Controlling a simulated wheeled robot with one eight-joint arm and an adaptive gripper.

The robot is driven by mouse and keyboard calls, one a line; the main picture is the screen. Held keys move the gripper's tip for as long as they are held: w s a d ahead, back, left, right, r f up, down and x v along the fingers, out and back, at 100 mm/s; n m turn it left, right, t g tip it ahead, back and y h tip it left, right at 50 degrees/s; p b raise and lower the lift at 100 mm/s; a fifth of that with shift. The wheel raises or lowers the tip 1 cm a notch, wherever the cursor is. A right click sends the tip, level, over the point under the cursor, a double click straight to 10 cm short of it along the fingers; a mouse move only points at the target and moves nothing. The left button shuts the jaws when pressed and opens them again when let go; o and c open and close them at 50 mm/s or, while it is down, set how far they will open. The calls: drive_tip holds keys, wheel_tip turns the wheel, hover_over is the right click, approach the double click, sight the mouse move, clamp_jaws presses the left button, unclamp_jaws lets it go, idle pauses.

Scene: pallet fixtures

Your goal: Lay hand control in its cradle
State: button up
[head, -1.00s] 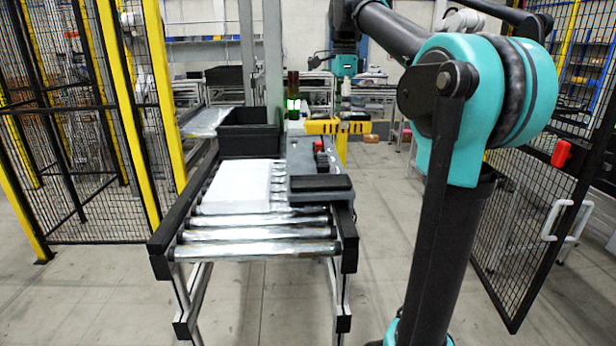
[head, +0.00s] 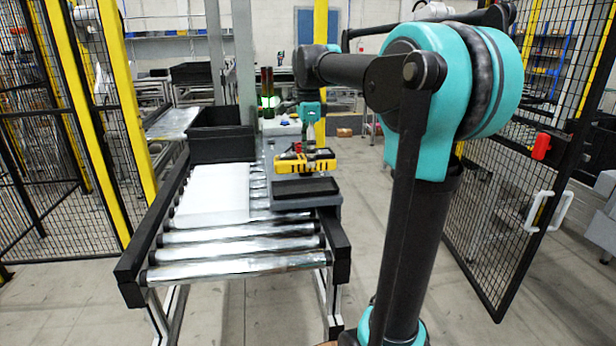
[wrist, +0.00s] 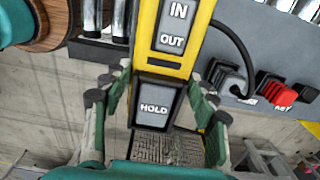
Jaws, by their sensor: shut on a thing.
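The hand control (head: 291,165) is a long yellow body with dark parts, lying level over the grey fixture panel (head: 279,204) in the head view. In the wrist view the hand control (wrist: 150,62) shows grey buttons marked IN, OUT and HOLD. My gripper (wrist: 160,108) is shut on it, one finger along each side; in the head view my gripper (head: 312,142) comes down on it from above. A black rectangular pad (head: 305,188), perhaps the cradle, lies on the panel just in front of it. I cannot tell whether the hand control touches the panel.
A white block (head: 213,194) lies on the roller conveyor (head: 238,255) left of the panel. A black bin (head: 222,138) stands behind it. Mesh fences flank both sides.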

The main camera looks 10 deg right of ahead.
drive_tip(key=shift+f, duration=3.55)
drive_tip(key=o, duration=1.5)
drive_tip(key=shift+f, duration=0.1)
drive_tip(key=shift+c, duration=0.2)
wheel_tip(320, 180, up, 12)
drive_tip(key=shift+r, duration=0.15)
